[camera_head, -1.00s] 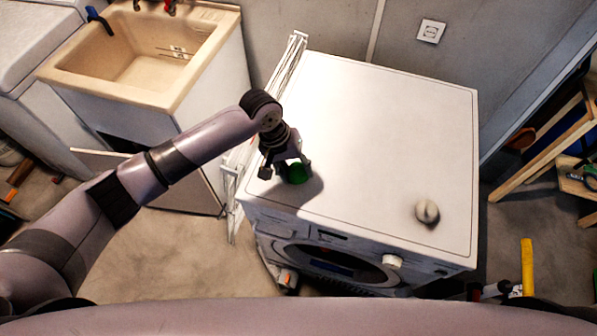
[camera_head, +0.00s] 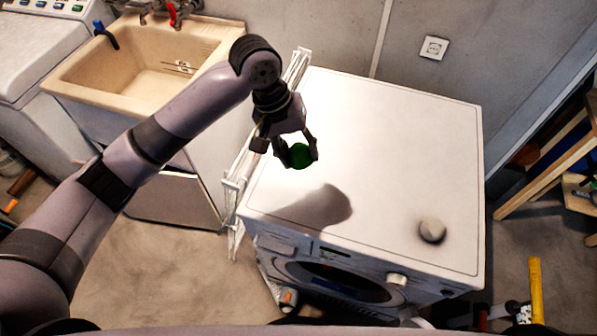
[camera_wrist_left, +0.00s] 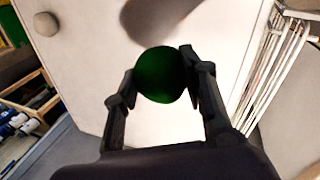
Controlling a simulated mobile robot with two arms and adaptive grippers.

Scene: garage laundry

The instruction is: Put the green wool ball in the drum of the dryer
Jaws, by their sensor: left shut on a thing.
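The green wool ball (camera_head: 300,155) is between the fingers of my left gripper (camera_head: 299,158), which is shut on it. They are above the left part of the white dryer top (camera_head: 390,150), with a shadow below. In the left wrist view the ball (camera_wrist_left: 161,75) is held between both fingertips. The dryer's round front door (camera_head: 335,282) is at the bottom; the drum inside is not visible, and I cannot tell if the door is open. My right gripper is not in view.
A grey-white ball (camera_head: 432,230) lies on the dryer top at the front right. A white folding rack (camera_head: 235,185) stands along the dryer's left side. A beige sink (camera_head: 150,65) is at the left. A wooden shelf (camera_head: 550,165) is at the right.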

